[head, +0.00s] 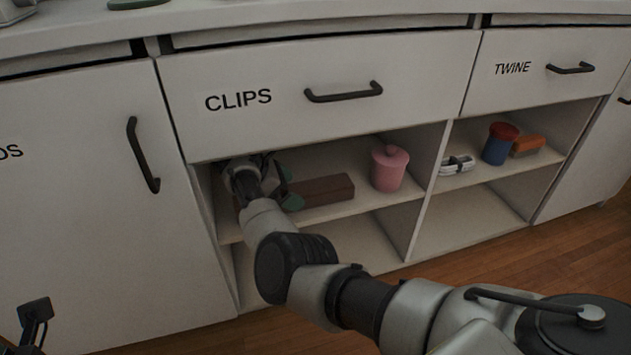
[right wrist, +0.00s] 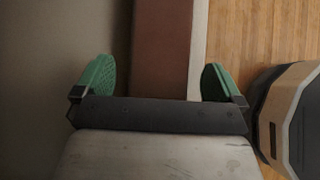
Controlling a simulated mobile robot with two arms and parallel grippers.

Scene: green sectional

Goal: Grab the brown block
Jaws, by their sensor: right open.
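The brown block (head: 325,190) lies on the upper shelf of the left open compartment, under the CLIPS drawer. My right gripper (head: 286,188) is inside that compartment at the block's left end, with its green-padded fingers apart. In the right wrist view the block (right wrist: 162,50) runs lengthwise between the two open fingers (right wrist: 157,82), with gaps on both sides. Its near end is hidden behind the gripper's dark bar. A dark part of what seems to be my left gripper (head: 35,315) shows at the lower left edge; its jaws are unclear.
A pink lidded jar (head: 389,168) stands right of the block on the same shelf. The right compartment holds a white item (head: 457,164), a blue cup with red top (head: 498,146) and an orange block (head: 527,146). The CLIPS drawer (head: 420,80) is closed above my right gripper.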

